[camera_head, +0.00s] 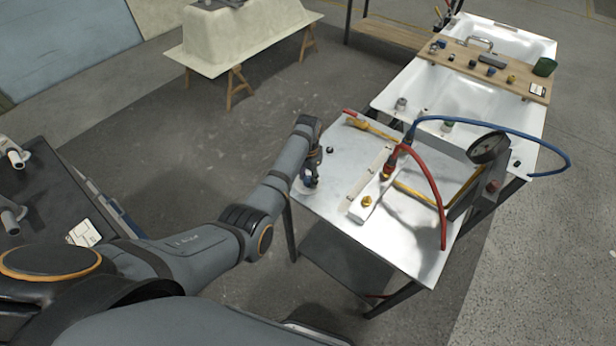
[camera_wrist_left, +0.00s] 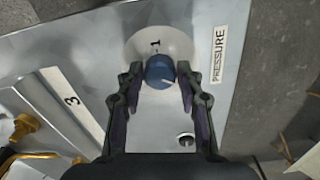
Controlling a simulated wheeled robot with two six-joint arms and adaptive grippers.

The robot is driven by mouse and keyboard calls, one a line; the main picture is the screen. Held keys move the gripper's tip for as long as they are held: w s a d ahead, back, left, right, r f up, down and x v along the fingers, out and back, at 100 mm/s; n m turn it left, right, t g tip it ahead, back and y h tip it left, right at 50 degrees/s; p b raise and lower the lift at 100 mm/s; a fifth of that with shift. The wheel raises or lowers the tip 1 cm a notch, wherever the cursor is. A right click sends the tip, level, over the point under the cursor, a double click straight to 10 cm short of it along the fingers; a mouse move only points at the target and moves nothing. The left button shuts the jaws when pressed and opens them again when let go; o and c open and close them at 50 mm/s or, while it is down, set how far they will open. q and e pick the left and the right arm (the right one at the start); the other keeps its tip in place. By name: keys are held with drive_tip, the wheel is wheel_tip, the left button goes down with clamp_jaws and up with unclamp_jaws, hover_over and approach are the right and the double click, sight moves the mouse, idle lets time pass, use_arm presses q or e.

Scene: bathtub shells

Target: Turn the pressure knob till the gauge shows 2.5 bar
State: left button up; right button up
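The blue pressure knob (camera_wrist_left: 160,71) sits on a pale round dial (camera_wrist_left: 178,38) on the metal bench top, beside a "PRESSURE" label (camera_wrist_left: 218,55). A "1" is readable on the dial, and a short white mark on the knob points down and right in the left wrist view. My left gripper (camera_head: 310,179) is over the bench's left corner, its fingers closed in on both sides of the knob; the fingers also show in the left wrist view (camera_wrist_left: 160,75). The round gauge (camera_head: 488,147) stands at the bench's right; its needle is too small to read. My right gripper is out of view.
On the bench (camera_head: 345,215), a pale block (camera_head: 374,190) with brass fittings carries a red hose (camera_head: 432,187) and a blue hose (camera_head: 500,128). A white tub (camera_head: 400,82) with a wooden board across it stands behind. The bench's front is clear.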

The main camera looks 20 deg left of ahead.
sight(308, 179)
use_arm(q)
drive_tip(key=c, duration=0.6)
drive_tip(key=shift+r+m+p, duration=0.3)
drive_tip(key=shift+m+p, duration=0.3)
drive_tip(key=shift+p, duration=0.45)
drive_tip(key=shift+f+m, duration=0.15)
drive_tip(key=shift+m, duration=0.15)
drive_tip(key=shift+f, duration=0.15)
drive_tip(key=o, duration=1.1)
drive_tip(key=shift+o, duration=0.2)
wheel_tip(308, 179, up, 12)
